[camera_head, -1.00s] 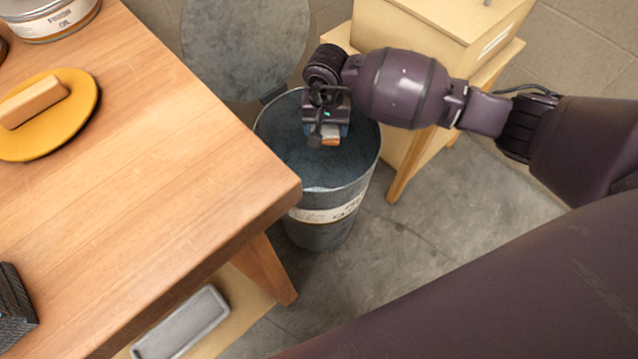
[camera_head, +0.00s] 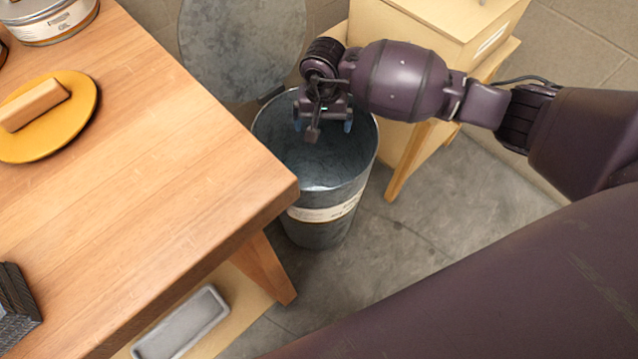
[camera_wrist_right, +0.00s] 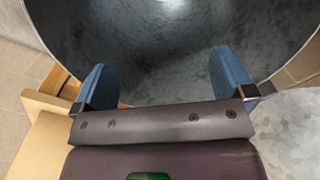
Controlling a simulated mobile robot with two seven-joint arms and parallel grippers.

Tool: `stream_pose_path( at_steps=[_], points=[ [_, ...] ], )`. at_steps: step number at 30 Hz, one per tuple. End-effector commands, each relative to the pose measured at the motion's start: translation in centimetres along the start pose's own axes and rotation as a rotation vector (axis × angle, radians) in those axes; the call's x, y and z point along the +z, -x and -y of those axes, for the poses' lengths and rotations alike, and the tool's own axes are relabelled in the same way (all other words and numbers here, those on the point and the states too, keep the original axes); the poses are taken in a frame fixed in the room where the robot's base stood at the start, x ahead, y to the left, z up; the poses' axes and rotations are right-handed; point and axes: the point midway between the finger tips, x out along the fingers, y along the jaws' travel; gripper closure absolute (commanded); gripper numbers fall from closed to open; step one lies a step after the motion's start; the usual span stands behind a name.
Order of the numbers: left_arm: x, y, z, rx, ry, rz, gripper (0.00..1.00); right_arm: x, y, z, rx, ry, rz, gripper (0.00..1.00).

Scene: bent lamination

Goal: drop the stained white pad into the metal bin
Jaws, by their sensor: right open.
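The metal bin (camera_head: 328,215) stands on the floor beyond the table's right edge, with its round lid (camera_head: 240,45) tilted up behind it. It has a pale label band. My right gripper (camera_head: 323,124) is over the bin's mouth, fingers spread and empty. In the right wrist view, the blue finger pads of my right gripper (camera_wrist_right: 162,65) are wide apart, with the dark inside of the bin (camera_wrist_right: 165,75) beyond them. The stained white pad does not show in either view now; the bin's bottom is partly hidden. My left gripper is not in view.
The wooden table (camera_head: 150,170) fills the left, its corner close to the bin. On it are a yellow disc (camera_head: 75,125) with a tan block (camera_head: 32,104), a tin (camera_head: 50,22) and a dark stack (camera_head: 15,305). A pale wooden cabinet (camera_head: 440,30) stands right of the bin.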

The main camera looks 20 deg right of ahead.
Motion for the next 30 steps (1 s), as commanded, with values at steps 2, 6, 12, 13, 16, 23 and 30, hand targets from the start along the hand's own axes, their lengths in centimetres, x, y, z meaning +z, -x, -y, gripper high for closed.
stream_pose_path(
  at_steps=[2,6,12,13,16,23,30],
  points=[
    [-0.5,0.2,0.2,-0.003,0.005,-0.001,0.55,-0.3,2.5,0.1,-0.005,0.002,-0.013,0.0],
    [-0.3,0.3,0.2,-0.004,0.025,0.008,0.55,-0.3,5.2,0.1,-0.006,0.001,-0.015,0.0],
    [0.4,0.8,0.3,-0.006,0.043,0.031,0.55,-0.2,7.9,0.0,-0.003,0.001,-0.009,0.0],
    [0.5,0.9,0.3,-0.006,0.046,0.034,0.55,-0.2,8.2,0.0,-0.003,0.001,-0.009,0.0],
    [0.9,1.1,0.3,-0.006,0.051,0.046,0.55,-0.1,8.8,0.0,-0.002,0.0,-0.006,0.0],
    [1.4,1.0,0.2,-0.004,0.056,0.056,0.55,0.0,9.0,0.0,-0.001,0.0,-0.002,0.0],
    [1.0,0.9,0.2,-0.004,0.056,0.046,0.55,0.0,8.9,0.0,-0.001,0.0,-0.002,0.0]
  ],
)
